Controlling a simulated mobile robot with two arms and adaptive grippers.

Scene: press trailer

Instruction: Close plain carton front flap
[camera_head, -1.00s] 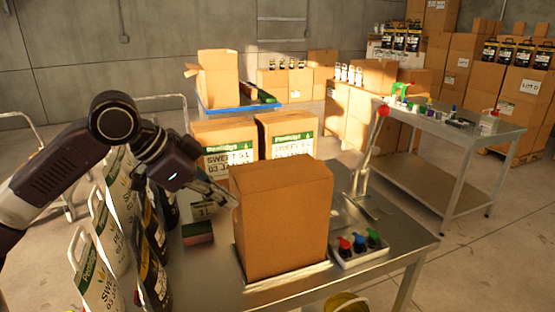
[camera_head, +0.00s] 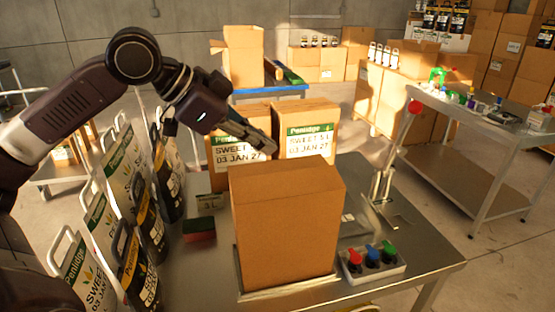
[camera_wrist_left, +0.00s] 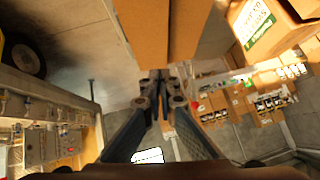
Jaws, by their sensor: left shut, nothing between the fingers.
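The plain brown carton (camera_head: 285,235) stands upright on the metal table. Its top (camera_head: 285,172) looks covered in the head view, and I cannot make out the front flap as a separate piece. My left gripper (camera_head: 270,148) is shut and empty, just above and behind the carton's top edge in the picture. In the left wrist view the closed fingertips (camera_wrist_left: 160,82) point toward the carton (camera_wrist_left: 140,25), close to its lower edge in that view. Whether they touch it I cannot tell. My right gripper is out of view.
Two labelled cartons (camera_head: 306,144) stand behind the plain carton. Several upright bags (camera_head: 122,165) line the left side. Some bare table (camera_head: 400,242) shows at the right.

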